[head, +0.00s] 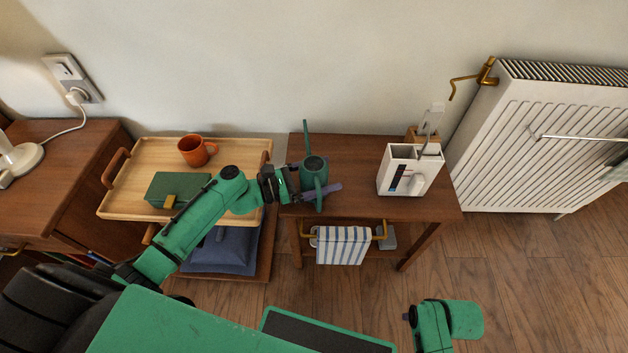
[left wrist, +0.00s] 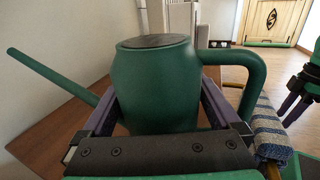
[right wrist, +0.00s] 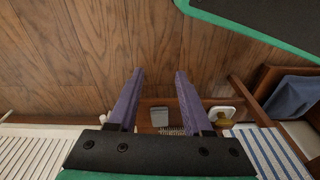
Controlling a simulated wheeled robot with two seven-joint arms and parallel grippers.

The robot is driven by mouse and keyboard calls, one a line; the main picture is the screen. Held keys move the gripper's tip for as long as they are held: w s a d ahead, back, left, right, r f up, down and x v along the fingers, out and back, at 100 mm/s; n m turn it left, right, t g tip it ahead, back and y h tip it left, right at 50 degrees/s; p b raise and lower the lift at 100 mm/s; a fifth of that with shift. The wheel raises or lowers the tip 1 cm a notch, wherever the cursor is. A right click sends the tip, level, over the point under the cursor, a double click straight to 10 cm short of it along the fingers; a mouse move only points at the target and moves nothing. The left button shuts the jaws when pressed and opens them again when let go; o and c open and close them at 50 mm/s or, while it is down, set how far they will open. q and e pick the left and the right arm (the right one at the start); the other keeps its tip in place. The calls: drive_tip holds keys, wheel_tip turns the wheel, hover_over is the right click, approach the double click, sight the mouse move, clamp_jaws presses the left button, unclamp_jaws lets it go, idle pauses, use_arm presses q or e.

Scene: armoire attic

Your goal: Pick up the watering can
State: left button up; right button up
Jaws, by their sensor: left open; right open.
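The green watering can (head: 314,172) stands upright near the left end of the brown wooden side table (head: 362,206). Its long spout points to the back wall and its handle to the front. In the left wrist view the can (left wrist: 155,85) fills the middle, its spout to the left and handle to the right. My left gripper (head: 318,190) is open, with its purple fingers (left wrist: 160,115) on either side of the can's body; I cannot tell whether they touch it. My right gripper (right wrist: 155,75) is open and empty, away from the can, over the floor in front of the table.
A white holder (head: 408,170) stands on the table's right part. A striped towel (head: 342,246) hangs from a brass rail at the front. Left of the table, a wooden tray (head: 125,211) carries an orange mug (head: 196,151) and green box (head: 176,187). A white radiator (head: 545,130) stands right.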

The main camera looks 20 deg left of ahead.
use_arm(q)
drive_tip(key=shift+w+d, duration=0.2)
drive_tip(key=shift+d, duration=0.05)
drive_tip(key=c, duration=1.1)
drive_tip(key=shift+r, duration=0.1)
drive_tip(key=shift+c, duration=1.4)
drive_tip(key=shift+r, duration=0.1)
